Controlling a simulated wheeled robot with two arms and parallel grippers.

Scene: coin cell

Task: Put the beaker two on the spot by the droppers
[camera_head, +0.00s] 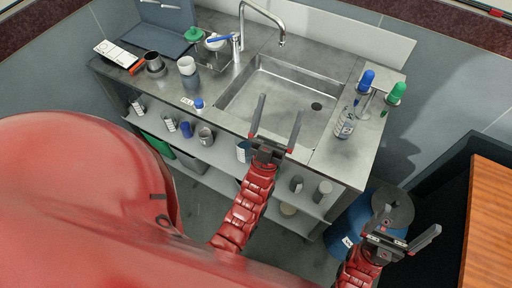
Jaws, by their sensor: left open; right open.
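The droppers stand at the counter's right end, one with a blue bulb (367,81) and one with a green bulb (396,93). A clear labelled vessel (344,127) stands on the counter in front of them. A white cup (187,66) and a grey metal cup (154,62) stand left of the sink. No readable label shows which vessel is beaker two. My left gripper (282,104) is open and empty in front of the sink, apart from these vessels. My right gripper (414,218) is open and empty, off the counter's right side near the blue barrel.
The sink (275,100) with its faucet (262,20) fills the counter's middle. A small blue-capped bottle (198,105) stands near the front edge. Several vessels stand on the shelf below (225,152). A blue barrel (351,218) and wooden surface (488,225) are at right.

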